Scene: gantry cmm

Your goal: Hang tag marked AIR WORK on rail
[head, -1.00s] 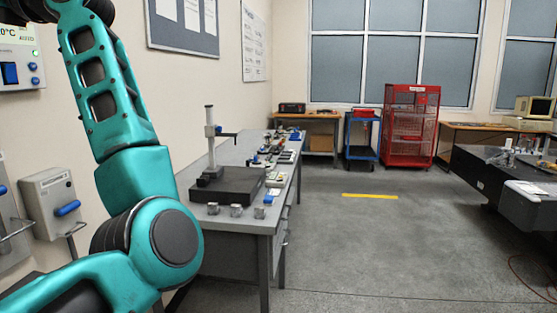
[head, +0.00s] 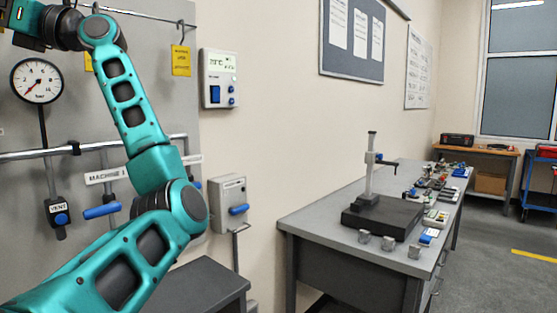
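A thin rail (head: 140,15) runs across the top of the grey wall panel at the upper left in the head view. A yellow tag (head: 181,60) hangs by a hook near the rail's right end. Its print is too small to read. A second yellow piece (head: 88,62) shows partly behind my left arm. I cannot make out which tag, if any, is marked AIR WORK. My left arm reaches up across the panel in front of the rail, and its gripper is not clearly visible at the upper left edge. My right gripper is out of view.
A pressure gauge (head: 37,81), a pipe (head: 40,153) and blue-handled valves (head: 102,211) are on the panel. A dark grey cabinet top (head: 205,285) stands below. A workbench (head: 310,222) with a black block (head: 383,216) stands to the right. Open floor lies at the far right.

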